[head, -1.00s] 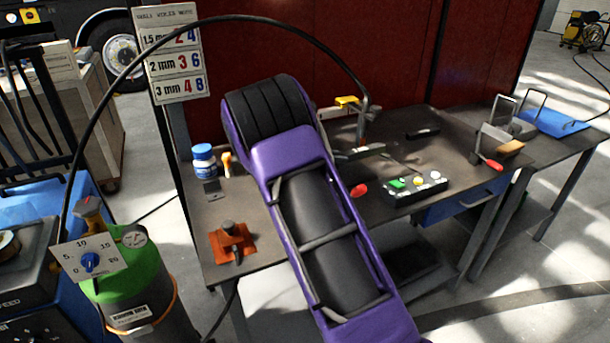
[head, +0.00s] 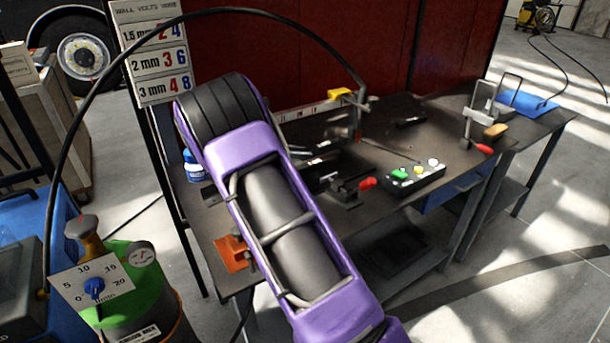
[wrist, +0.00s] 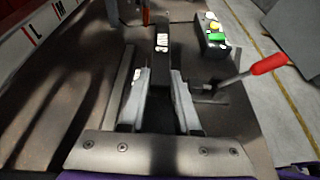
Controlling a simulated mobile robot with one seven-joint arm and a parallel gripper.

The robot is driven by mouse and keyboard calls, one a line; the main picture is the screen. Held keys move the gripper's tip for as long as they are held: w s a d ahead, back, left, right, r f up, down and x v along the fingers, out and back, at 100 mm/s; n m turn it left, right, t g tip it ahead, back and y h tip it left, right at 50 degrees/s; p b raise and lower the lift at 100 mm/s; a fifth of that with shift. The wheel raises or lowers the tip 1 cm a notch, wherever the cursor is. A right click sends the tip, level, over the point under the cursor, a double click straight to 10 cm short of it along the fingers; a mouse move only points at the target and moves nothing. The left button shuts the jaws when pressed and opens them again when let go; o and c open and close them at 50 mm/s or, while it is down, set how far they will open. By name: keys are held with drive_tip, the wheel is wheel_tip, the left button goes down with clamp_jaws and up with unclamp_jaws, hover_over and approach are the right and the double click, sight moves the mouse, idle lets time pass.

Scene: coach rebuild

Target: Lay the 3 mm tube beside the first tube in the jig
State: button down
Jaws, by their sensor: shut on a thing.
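My gripper (wrist: 160,88) points down over the bench in the wrist view, its two pale fingers on either side of a dark square bar, which I take to be the 3 mm tube (wrist: 162,30). The bar has white marks on it and runs away from me. A grey strip (wrist: 122,82), perhaps the first tube or a jig edge, lies just left of the left finger. A toggle clamp with a red handle (wrist: 270,64) is at the right, also in the head view (head: 368,183). My purple arm hides much of the jig there. I cannot tell whether the bar touches the jig.
A control box (head: 415,180) with coloured buttons stands right of the clamp. A yellow-topped post (head: 340,93) stands behind. A second clamp (head: 480,125) is at the right.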

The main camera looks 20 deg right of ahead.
wheel_tip(320, 180, down, 8)
idle(0.4)
drive_tip(key=shift+b, duration=0.3)
drive_tip(key=shift+f, duration=0.2)
drive_tip(key=c, duration=0.9)
unclamp_jaws()
drive_tip(key=shift+r, duration=0.3)
drive_tip(key=v, duration=1.2)
drive_tip(key=shift+f, duration=0.1)
